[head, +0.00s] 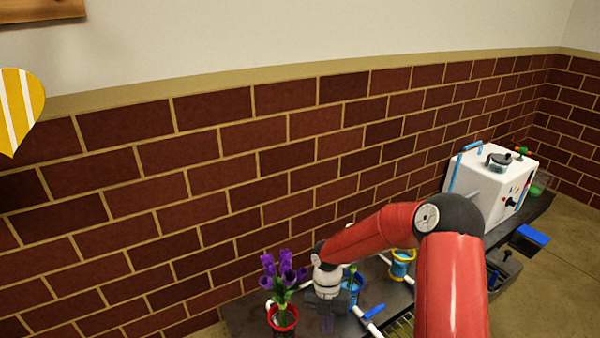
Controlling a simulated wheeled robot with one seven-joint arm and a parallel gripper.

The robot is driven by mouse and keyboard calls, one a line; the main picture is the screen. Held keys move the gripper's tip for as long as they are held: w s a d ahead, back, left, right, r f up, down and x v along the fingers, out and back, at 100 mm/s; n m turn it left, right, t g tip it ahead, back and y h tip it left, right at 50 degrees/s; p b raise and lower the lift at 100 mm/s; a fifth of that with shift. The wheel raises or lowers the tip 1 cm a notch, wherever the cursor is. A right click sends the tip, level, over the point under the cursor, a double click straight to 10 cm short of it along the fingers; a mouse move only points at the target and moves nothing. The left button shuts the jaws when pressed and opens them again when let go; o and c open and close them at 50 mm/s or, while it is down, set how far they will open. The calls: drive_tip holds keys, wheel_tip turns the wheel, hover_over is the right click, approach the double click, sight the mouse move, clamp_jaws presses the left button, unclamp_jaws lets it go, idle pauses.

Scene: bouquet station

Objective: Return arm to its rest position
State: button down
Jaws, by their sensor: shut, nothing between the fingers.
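My red arm (380,229) reaches up from the lower right, bends at a dark joint and slopes down to the left. My gripper (338,306) hangs at its end, low over the dark table (240,315). It is shut with nothing in it, small and dark in the view. It is close to the right of purple flowers (283,268) in a red pot (283,318). A blue pot (356,286) is just behind it, partly hidden. I cannot tell whether the gripper touches anything.
A yellow pot with blue bands (402,263) stands farther along the table. A white machine with a blue handle (492,183) stands at the far right end. White pipes and a blue piece (373,311) lie nearby. A brick wall (250,165) runs behind the table.

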drive_tip(key=s+d+r+m+t+h+p, duration=0.1)
drive_tip(key=s+d+r+m+t, duration=0.2)
drive_tip(key=r+m, duration=0.75)
drive_tip(key=s+d+r+m+t+h+p, duration=0.1)
drive_tip(key=s+d+r+m, duration=0.35)
drive_tip(key=r, duration=1.05)
drive_tip(key=s+r+m+t+y+p, duration=0.1)
drive_tip(key=s+r+m+t, duration=0.4)
drive_tip(key=s+r+m, duration=0.6)
drive_tip(key=s+m+y, duration=0.1)
drive_tip(key=s+m, duration=0.2)
drive_tip(key=m, duration=0.3)
drive_tip(key=shift+p, duration=0.4)
drive_tip(key=shift+d+m, duration=0.1)
drive_tip(key=shift+m, duration=0.2)
